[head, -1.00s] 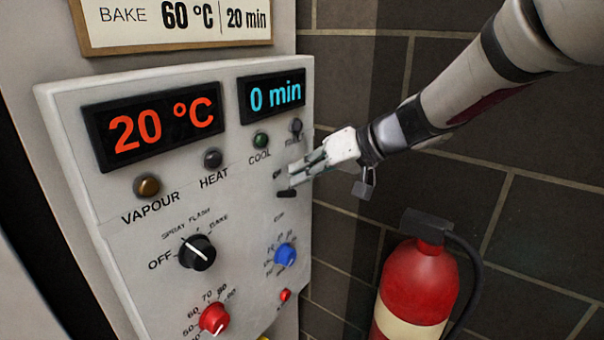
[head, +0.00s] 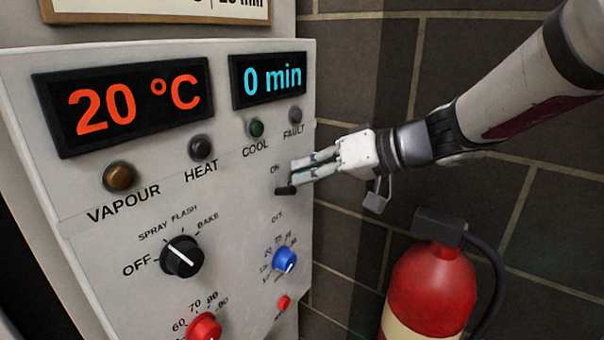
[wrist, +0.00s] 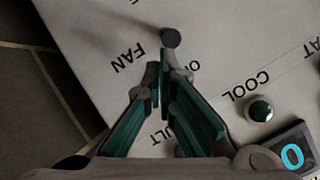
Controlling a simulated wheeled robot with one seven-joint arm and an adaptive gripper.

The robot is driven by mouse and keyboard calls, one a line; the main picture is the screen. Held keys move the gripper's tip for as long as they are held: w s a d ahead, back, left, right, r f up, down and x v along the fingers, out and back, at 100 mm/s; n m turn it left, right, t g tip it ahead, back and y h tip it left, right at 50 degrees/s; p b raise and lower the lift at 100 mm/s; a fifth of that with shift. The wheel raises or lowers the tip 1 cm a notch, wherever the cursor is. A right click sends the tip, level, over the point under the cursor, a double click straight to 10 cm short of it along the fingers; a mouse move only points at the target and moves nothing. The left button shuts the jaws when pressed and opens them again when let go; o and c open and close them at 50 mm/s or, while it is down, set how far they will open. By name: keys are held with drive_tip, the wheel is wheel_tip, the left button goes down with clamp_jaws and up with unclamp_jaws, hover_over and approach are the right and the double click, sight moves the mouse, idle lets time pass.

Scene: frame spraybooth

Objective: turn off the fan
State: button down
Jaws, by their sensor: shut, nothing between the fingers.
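The fan switch (head: 286,190) is a small dark lever on the pale control panel (head: 235,215), between an ON label above and an OFF label below. In the wrist view its round dark end (wrist: 171,38) shows beside the FAN and ON lettering. My gripper (head: 292,174) is shut and empty, with its fingertips close to the panel, just above the lever by the ON label. In the wrist view the closed fingertips (wrist: 160,75) point toward the lever. I cannot tell whether they touch it.
Indicator lamps, a black mode knob (head: 182,257), a blue knob (head: 285,261) and a red knob (head: 204,327) share the panel. The displays read 20 °C and 0 min. A red fire extinguisher (head: 430,285) stands at the lower right before a dark brick wall (head: 365,75).

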drive_tip(key=shift+f+b, duration=0.2)
drive_tip(key=shift+b, duration=0.15)
drive_tip(key=shift+d+f+t+y+b, duration=0.2)
drive_tip(key=shift+f+t+y+b, duration=0.15)
drive_tip(key=shift+b, duration=0.85)
drive_tip(key=f+b, duration=0.1)
drive_tip(key=b, duration=0.2)
drive_tip(key=s+f+b, duration=0.1)
drive_tip(key=b, duration=0.3)
drive_tip(key=shift+d, duration=0.4)
drive_tip(key=shift+r, duration=0.9)
drive_tip(key=v, duration=1.2)
